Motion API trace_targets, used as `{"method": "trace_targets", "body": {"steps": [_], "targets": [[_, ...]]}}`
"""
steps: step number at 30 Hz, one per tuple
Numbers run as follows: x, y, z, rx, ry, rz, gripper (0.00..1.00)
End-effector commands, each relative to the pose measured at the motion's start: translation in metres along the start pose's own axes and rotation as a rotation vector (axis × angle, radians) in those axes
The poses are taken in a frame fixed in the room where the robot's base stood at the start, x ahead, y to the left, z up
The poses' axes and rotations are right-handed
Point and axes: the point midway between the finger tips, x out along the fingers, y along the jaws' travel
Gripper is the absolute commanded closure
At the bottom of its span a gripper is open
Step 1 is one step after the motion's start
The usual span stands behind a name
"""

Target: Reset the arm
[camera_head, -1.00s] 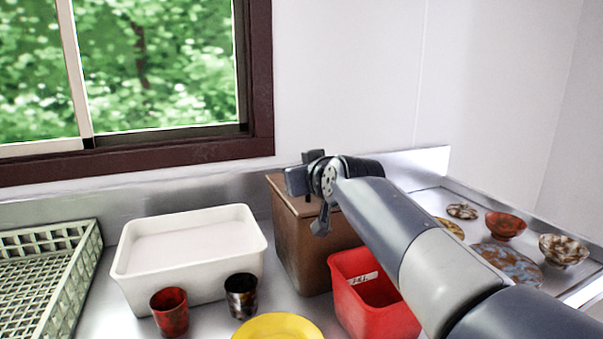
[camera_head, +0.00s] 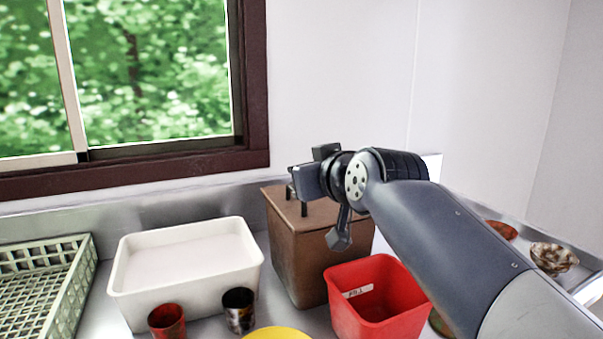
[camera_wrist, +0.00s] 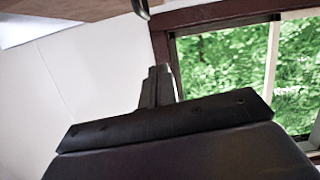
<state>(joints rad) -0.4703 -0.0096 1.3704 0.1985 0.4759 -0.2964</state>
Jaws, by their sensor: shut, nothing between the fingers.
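My gripper (camera_head: 303,181) is at the end of my arm, in front of and above the brown lidded box (camera_head: 299,256) in the head view. In the wrist view its dark fingers (camera_wrist: 158,84) are together with nothing between them. My arm reaches in from the lower right, and its wrist hides part of the box's top right. In the wrist view a strip of brown wood with a metal handle (camera_wrist: 141,8) shows at the top edge.
A red bin (camera_head: 376,297), a white tub (camera_head: 186,262), a red cup (camera_head: 167,321), a dark cup (camera_head: 239,310) and a yellow plate (camera_head: 278,333) stand on the counter. A green rack (camera_head: 46,290) is at left. A bowl (camera_head: 554,258) is at right, behind my arm.

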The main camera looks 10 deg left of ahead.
Motion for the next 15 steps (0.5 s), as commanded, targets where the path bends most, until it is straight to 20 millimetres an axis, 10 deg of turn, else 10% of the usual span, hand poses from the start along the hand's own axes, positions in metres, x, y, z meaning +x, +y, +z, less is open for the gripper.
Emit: {"method": "trace_targets", "body": {"steps": [15], "targets": [[-0.0122,-0.0004,0.0000,0.000,0.000,0.000,1.00]]}}
